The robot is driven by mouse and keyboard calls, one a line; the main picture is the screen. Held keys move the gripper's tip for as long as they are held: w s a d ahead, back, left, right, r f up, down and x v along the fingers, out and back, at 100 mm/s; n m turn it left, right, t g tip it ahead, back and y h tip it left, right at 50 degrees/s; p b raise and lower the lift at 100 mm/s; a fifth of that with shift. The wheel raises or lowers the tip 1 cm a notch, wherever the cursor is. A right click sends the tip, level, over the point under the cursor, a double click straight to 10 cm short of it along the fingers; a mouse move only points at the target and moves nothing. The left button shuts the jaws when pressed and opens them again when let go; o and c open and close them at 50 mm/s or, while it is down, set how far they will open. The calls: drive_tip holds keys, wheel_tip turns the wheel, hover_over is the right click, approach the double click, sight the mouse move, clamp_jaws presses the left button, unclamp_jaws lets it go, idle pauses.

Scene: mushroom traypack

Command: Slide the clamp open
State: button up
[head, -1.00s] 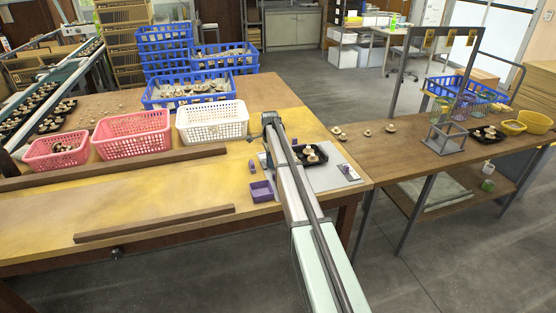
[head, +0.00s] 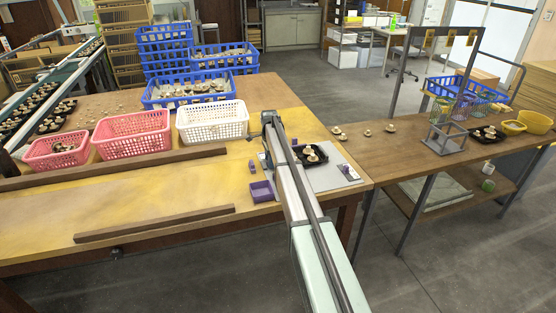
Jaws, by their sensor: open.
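My arm reaches away over the yellowish table to the packing spot, and its far end bends down beside a grey board (head: 328,179). My gripper (head: 264,158) is low at the left edge of this board, small and partly hidden by my arm; it appears open, with nothing visible in it. A black tray (head: 318,163) with a few mushrooms (head: 311,155) lies on the board, just right of my arm. A small purple and white piece (head: 347,170) sits at the board's right side. I cannot tell which part is the clamp.
A purple bin (head: 261,191) and a small purple block (head: 252,166) lie left of my arm. A white basket (head: 212,122) and pink baskets (head: 133,135) stand further left. Loose mushrooms (head: 367,133) lie on the right-hand table. Wooden rails (head: 155,223) cross the left table.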

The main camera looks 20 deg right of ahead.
drive_tip(key=shift+r, duration=2)
drive_tip(key=shift+s, duration=0.25)
drive_tip(key=s+d+f+n+h, duration=0.2)
drive_tip(key=s+n, duration=0.5)
drive_tip(key=s, duration=2.2)
drive_tip(key=s+a+f+n+g, duration=0.2)
drive_tip(key=s+a+f+n, duration=0.15)
drive_tip(key=s+f, duration=0.75)
drive_tip(key=s+a+f+n+g, duration=0.1)
drive_tip(key=s+a+f+n, duration=0.25)
drive_tip(key=s+f, duration=0.75)
drive_tip(key=s+a+f+n+g+y, duration=0.1)
drive_tip(key=s+a+f+n+g, duration=0.1)
drive_tip(key=s+f, duration=0.5)
drive_tip(key=s+a+f+n+g+y, duration=0.1)
drive_tip(key=s+f, duration=0.7)
drive_tip(key=s, duration=0.8)
drive_tip(key=a+n, duration=0.1)
drive_tip(key=a, duration=0.1)
drive_tip(key=shift+a+g, duration=0.4)
